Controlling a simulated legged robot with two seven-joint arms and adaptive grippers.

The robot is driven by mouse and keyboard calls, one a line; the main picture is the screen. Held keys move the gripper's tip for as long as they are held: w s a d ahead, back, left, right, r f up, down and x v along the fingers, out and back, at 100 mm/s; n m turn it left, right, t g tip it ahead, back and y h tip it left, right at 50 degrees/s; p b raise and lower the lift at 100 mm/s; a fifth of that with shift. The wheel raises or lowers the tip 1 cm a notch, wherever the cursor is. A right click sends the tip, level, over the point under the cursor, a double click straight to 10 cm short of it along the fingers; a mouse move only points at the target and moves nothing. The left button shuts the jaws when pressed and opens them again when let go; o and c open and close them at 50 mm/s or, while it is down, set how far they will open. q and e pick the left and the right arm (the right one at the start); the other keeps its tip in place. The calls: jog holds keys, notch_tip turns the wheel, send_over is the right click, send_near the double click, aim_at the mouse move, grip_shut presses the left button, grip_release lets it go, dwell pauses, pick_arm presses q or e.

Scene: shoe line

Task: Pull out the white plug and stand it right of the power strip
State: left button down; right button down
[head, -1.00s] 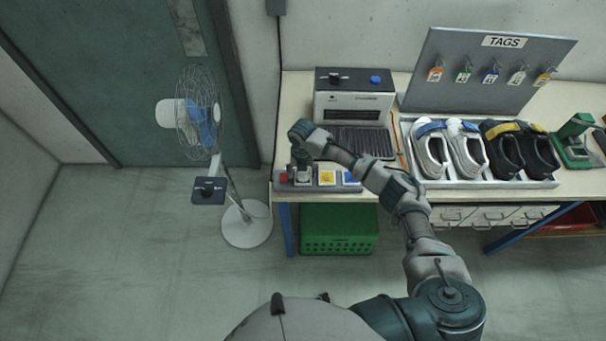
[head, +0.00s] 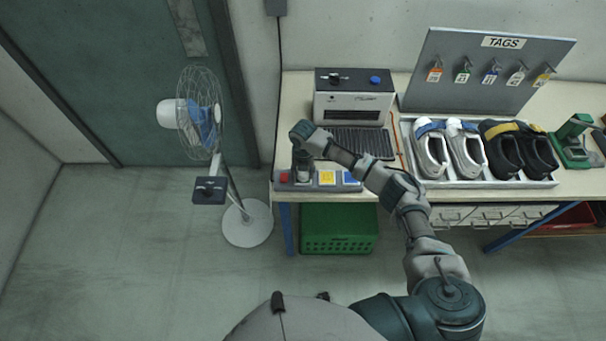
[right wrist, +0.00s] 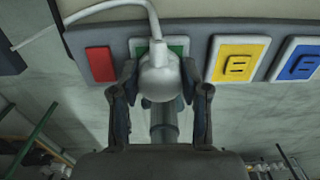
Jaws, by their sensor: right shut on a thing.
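The power strip (head: 327,186) lies along the left front edge of the bench. In the right wrist view the strip (right wrist: 198,70) has a red switch and green, yellow and blue sockets. The white plug (right wrist: 160,82), with its white cable, is at the green socket (right wrist: 178,48). I cannot tell whether it is fully seated. My right gripper (right wrist: 160,92) is shut on the plug, one finger on each side. In the head view this gripper (head: 303,172) hangs over the left part of the strip and mostly hides the plug. My left gripper is not in view.
The yellow (right wrist: 238,60) and blue (right wrist: 304,62) sockets look empty. A printer-like machine (head: 354,98) stands behind the strip. A shoe tray (head: 552,183) lies to the right. A fan (head: 200,112) stands left of the bench, and a green crate (head: 338,232) sits underneath.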

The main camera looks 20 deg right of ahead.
jog(key=shift+r, duration=0.1)
jog(key=shift+r+p, duration=2.75)
jog(key=shift+r, duration=0.2)
